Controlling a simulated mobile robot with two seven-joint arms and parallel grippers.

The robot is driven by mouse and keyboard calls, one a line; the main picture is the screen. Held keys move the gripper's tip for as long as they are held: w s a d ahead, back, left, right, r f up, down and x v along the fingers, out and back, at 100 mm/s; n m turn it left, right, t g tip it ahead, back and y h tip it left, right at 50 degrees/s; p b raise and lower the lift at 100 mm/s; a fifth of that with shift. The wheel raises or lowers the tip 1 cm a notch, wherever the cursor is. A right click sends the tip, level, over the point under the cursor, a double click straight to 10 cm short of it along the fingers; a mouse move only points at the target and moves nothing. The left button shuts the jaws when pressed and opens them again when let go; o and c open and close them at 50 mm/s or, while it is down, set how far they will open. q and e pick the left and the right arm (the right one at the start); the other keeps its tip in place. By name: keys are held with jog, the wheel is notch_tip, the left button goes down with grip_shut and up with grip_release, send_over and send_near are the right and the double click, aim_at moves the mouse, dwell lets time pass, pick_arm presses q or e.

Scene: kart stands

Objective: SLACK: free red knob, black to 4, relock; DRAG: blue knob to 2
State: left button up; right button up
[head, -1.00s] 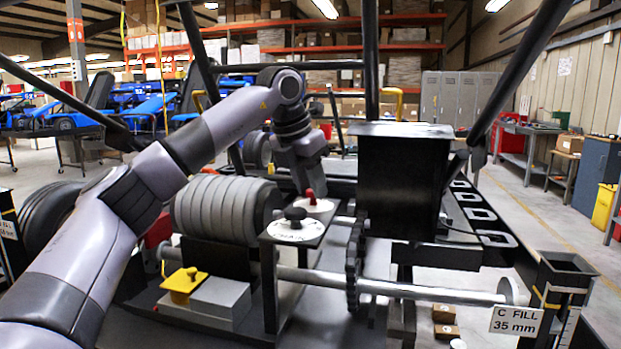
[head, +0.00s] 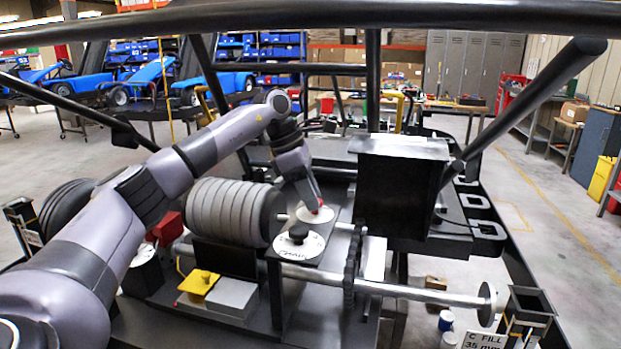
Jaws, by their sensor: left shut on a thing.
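The red knob (head: 322,211) stands on the rear white dial (head: 312,242) of a dark bracket beside the ribbed drum. My left gripper (head: 315,205) reaches down from behind and is shut on the red knob, hiding part of it. The black knob (head: 298,231) stands on the front white dial, just in front and to the left, untouched. The dial's markings are too small to read. I cannot make out a blue knob. My right gripper is not in view.
The ribbed grey drum (head: 232,211) lies left of the dials. A yellow block (head: 199,281) and a grey box (head: 232,297) are in front. A black hopper (head: 397,195) stands to the right, above a steel shaft (head: 400,289). Frame bars cross the top.

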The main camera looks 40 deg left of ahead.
pick_arm(q)
jog(key=shift+w+m+g+h, duration=0.15)
jog(key=shift+m+g, duration=0.25)
jog(key=shift+m, duration=0.7)
jog(key=shift+w+m+g+h, duration=0.1)
jog(key=shift+m+g+h, duration=0.25)
jog(key=shift+m, duration=0.75)
jog(key=shift+a, duration=0.1)
jog(key=o, duration=1)
jog(key=shift+o, duration=0.2)
jog(key=w+v, duration=0.1)
jog(key=v, duration=0.6)
jog(key=shift+s, duration=0.5)
